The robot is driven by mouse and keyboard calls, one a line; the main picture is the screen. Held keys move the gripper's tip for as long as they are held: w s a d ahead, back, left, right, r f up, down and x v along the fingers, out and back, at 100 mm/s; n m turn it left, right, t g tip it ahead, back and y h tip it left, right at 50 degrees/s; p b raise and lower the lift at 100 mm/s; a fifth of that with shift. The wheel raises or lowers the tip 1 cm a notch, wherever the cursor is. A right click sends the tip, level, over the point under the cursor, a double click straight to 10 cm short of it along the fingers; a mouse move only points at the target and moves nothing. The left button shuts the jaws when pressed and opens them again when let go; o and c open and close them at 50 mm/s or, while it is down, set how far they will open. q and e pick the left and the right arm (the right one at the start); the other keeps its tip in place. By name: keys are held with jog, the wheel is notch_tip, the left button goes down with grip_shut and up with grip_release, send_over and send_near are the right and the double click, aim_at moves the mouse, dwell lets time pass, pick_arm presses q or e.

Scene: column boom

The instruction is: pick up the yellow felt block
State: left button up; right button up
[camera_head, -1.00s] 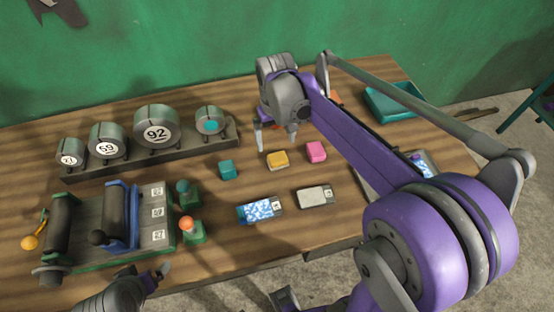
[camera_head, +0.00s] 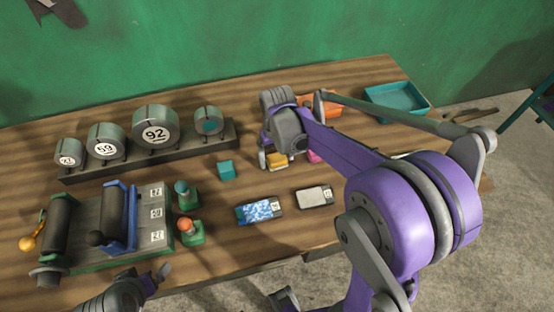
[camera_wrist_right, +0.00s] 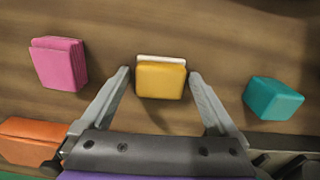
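The yellow felt block (camera_head: 277,162) lies on the wooden table; it has a pale layer along one side in the right wrist view (camera_wrist_right: 161,80). My right gripper (camera_wrist_right: 160,76) is open, with one finger on each side of the yellow block and a visible gap on both sides. In the head view the right gripper (camera_head: 277,161) is low over the block and partly hides it. My left gripper (camera_head: 160,275) is at the front left table edge, away from the block; its fingers are too small to judge.
A pink block (camera_wrist_right: 60,63) and a teal block (camera_wrist_right: 272,98) lie on either side of the yellow one. An orange tray (camera_head: 318,104) and a teal tray (camera_head: 398,100) stand behind. Two flat devices (camera_head: 259,210) (camera_head: 314,196) lie in front.

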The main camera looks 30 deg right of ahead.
aim_at(276, 157)
jog(key=c, duration=1.2)
jog(key=shift+o, duration=0.2)
jog(key=shift+r, duration=0.15)
notch_tip(276, 157, up, 10)
jog(key=shift+f+p, duration=0.1)
jog(key=shift+p, duration=0.25)
jog(key=o, duration=0.7)
jog(key=c, duration=0.5)
jog(key=shift+a, duration=0.1)
